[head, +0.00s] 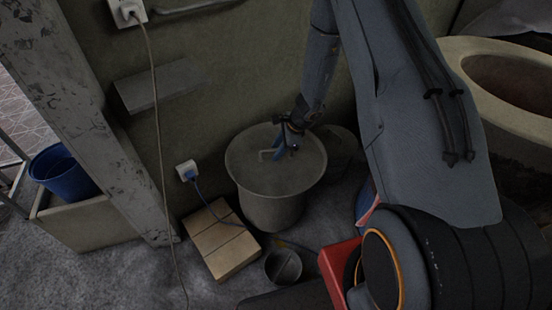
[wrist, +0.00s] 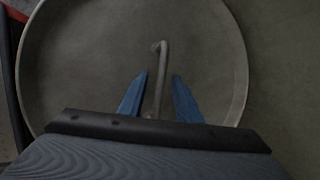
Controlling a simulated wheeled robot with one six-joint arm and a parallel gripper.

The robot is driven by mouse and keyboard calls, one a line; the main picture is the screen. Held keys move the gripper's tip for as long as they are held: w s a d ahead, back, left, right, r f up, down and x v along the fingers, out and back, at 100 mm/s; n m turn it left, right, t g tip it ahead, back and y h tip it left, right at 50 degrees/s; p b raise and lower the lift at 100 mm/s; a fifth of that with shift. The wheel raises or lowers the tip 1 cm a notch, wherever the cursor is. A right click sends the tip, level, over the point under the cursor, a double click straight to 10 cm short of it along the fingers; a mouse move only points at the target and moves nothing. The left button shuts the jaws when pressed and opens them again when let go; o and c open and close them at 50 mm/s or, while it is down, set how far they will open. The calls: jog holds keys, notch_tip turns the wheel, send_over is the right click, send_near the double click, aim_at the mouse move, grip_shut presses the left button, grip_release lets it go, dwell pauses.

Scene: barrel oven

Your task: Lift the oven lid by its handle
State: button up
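The barrel oven (head: 272,208) is a grey tub-shaped vessel standing on the floor against the wall. Its round grey lid (head: 250,172) lies on top, and in the wrist view the lid (wrist: 90,60) fills most of the picture. The handle (head: 266,154) is a thin bent metal bar; in the wrist view the handle (wrist: 159,75) runs between my fingers. My gripper (head: 282,150) is over the lid, by the handle. In the wrist view the blue fingers of my gripper (wrist: 160,90) stand apart, one on each side of the handle, with gaps visible.
A stack of tan blocks (head: 222,240) and a small dark pot (head: 283,266) stand in front of the barrel. A blue cable runs from a wall socket (head: 187,170) down to the blocks. A blue bucket (head: 62,172) is at the left. A red object (head: 338,272) is at the front.

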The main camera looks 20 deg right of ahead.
jog(key=shift+c, duration=0.3)
grip_shut()
dwell(1.1)
